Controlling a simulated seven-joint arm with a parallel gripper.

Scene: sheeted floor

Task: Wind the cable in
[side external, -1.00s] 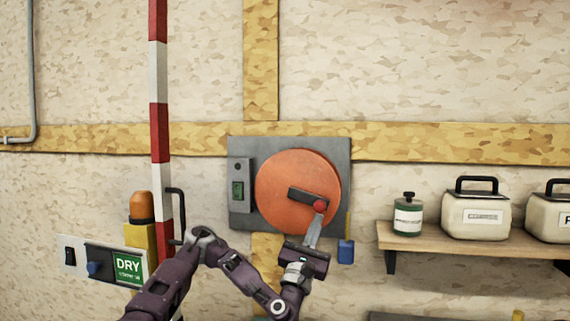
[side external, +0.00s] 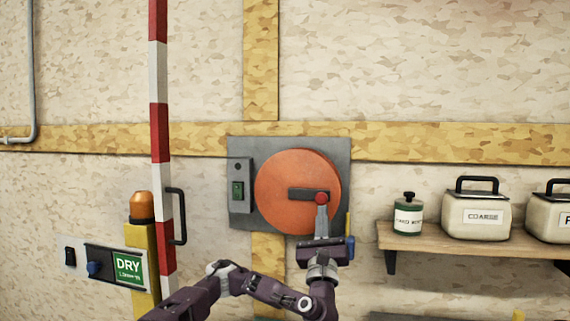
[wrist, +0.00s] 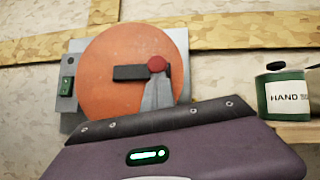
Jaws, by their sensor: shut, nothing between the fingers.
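An orange reel disc (side external: 288,213) is mounted on a grey plate (side external: 240,145) on the wall. A dark crank arm (side external: 303,193) lies across the disc, about level, with a red knob (side external: 321,198) at its right end. The crank (wrist: 128,73) and red knob (wrist: 156,64) also show in the wrist view. My gripper (side external: 321,208) points up, its shut fingertips right at the knob's lower edge. The wrist view shows the fingers (wrist: 157,77) together just below the knob; whether they touch it is hard to tell. No cable is clearly visible.
A grey switch box (side external: 239,187) with a green switch sits left of the disc. A red-white pole (side external: 160,120) with a black handle (side external: 178,215) stands at left.

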